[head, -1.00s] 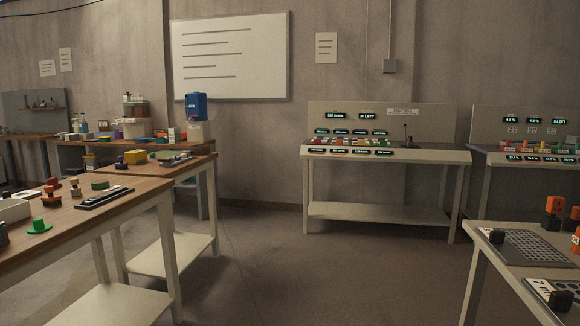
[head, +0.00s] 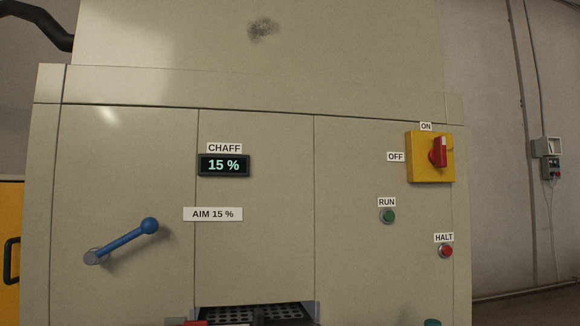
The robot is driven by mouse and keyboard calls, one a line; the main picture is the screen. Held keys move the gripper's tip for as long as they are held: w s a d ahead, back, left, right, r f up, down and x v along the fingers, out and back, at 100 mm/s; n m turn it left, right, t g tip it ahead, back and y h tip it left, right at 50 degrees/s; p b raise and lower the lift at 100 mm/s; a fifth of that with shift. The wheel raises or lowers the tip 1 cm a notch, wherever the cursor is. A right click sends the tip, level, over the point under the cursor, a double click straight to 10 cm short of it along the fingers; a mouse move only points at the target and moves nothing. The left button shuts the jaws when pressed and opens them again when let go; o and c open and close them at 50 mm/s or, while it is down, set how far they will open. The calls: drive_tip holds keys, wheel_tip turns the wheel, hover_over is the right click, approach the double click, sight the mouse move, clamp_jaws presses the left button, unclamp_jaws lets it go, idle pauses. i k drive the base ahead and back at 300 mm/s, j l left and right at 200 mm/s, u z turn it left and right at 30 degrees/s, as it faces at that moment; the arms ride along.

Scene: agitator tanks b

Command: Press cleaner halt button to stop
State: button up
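The halt button (head: 446,251) is a small round red button in a grey ring, under a white HALT label (head: 444,238). It sits low on the right side of the beige cleaner cabinet (head: 255,260) and nothing covers it. The green run button (head: 388,216) is up and left of it, under a RUN label. The display (head: 224,165) under the word CHAFF reads 15 %, and a plate (head: 213,214) below it reads AIM 15 %. I cannot make out my gripper in this view.
A yellow switch box (head: 416,170) with a red handle (head: 438,152) is above the halt button, its handle upright. A blue lever (head: 125,240) sticks out at the left. A perforated dark screen (head: 230,314) shows at the bottom. A wall box (head: 547,147) is at the right.

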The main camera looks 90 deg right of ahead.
sight(447, 251)
drive_tip(key=z, duration=2.2)
